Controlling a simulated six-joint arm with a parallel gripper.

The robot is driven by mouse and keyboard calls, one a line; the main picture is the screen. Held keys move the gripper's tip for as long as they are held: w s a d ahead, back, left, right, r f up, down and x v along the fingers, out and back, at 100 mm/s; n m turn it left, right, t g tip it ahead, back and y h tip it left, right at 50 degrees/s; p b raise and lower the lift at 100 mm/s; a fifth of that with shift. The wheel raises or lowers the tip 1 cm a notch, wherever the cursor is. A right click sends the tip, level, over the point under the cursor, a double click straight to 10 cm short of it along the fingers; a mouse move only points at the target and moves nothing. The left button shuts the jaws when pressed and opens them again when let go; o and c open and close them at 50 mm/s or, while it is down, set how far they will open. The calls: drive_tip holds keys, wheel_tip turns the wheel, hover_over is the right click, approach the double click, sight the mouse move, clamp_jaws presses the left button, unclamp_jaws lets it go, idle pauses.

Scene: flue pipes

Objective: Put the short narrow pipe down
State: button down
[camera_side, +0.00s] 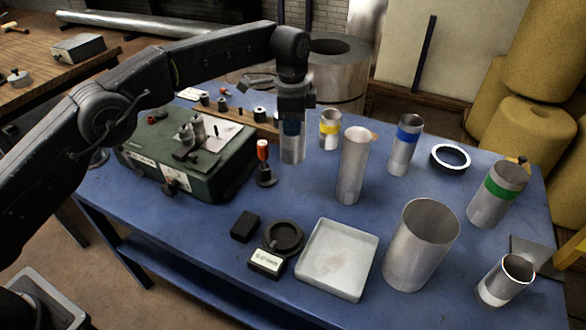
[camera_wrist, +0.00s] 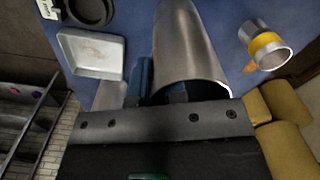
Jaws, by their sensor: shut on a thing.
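My gripper (camera_side: 292,122) is shut on a short narrow pipe (camera_side: 292,150), plain grey and upright, near the back middle of the blue table. A bluish finger covers its upper part in the side view. I cannot tell whether its lower end touches the table. In the wrist view, a bare metal pipe (camera_wrist: 185,45) runs away from the finger area with its open mouth close to my gripper (camera_wrist: 160,88). I cannot tell there whether this is the held pipe or the tall plain pipe (camera_side: 352,165) standing nearby.
Close right is a yellow-banded pipe (camera_side: 330,130). Blue-banded (camera_side: 403,148) and green-banded (camera_side: 495,195) pipes stand farther right. A wide pipe (camera_side: 420,245) and a pale tray (camera_side: 338,260) are in front. An orange-topped tool (camera_side: 264,165) and green case (camera_side: 190,160) are left. Free table lies between them.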

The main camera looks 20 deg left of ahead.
wheel_tip(320, 180, down, 10)
drive_tip(key=shift+f, duration=0.15)
idle(0.3)
drive_tip(key=shift+d+f, duration=0.1)
drive_tip(key=shift+f, duration=0.05)
drive_tip(key=c, duration=1.2)
unclamp_jaws()
drive_tip(key=shift+o, duration=0.2)
wheel_tip(320, 180, up, 12)
drive_tip(key=shift+r, duration=0.2)
